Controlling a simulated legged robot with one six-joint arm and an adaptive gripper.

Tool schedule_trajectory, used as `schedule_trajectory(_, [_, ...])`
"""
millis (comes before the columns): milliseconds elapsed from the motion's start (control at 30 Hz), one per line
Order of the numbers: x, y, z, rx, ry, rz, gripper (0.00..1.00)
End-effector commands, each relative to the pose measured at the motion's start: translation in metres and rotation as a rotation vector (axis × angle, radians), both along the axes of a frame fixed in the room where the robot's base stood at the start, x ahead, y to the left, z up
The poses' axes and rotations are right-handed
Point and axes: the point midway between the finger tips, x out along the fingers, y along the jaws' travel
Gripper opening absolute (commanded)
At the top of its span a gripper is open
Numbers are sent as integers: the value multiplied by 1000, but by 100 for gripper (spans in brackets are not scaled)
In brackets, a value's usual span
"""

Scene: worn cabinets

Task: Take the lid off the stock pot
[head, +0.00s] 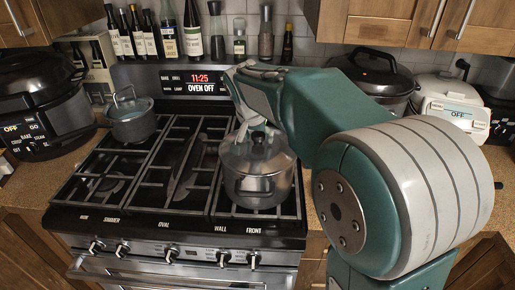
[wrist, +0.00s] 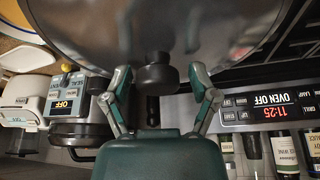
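The silver stock pot (head: 265,187) stands on the right front burner of the stove, with its metal lid (head: 240,158) on it. My gripper (head: 257,138) is above the lid, reaching down from the arm, which hides part of the lid's far side. In the wrist view, the shiny lid (wrist: 80,25) fills the top. Its dark round knob (wrist: 157,76) is between the two fingers of my gripper (wrist: 160,80). The fingers are spread, with a gap showing on each side of the knob.
A smaller lidded pot (head: 132,118) sits on the left back burner. A black cooker (head: 45,108) is on the left counter. A dark-lidded pot (head: 375,75) and a white appliance (head: 447,105) stand on the right. The left and middle front grates (head: 100,185) are clear.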

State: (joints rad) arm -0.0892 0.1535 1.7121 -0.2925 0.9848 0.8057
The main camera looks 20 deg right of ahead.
Motion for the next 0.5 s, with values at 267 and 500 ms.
schedule_trajectory(267, [0, 0, 0, 0, 0, 0, 0])
schedule_trajectory(500, [0, 0, 2, 0, 0, 0, 0])
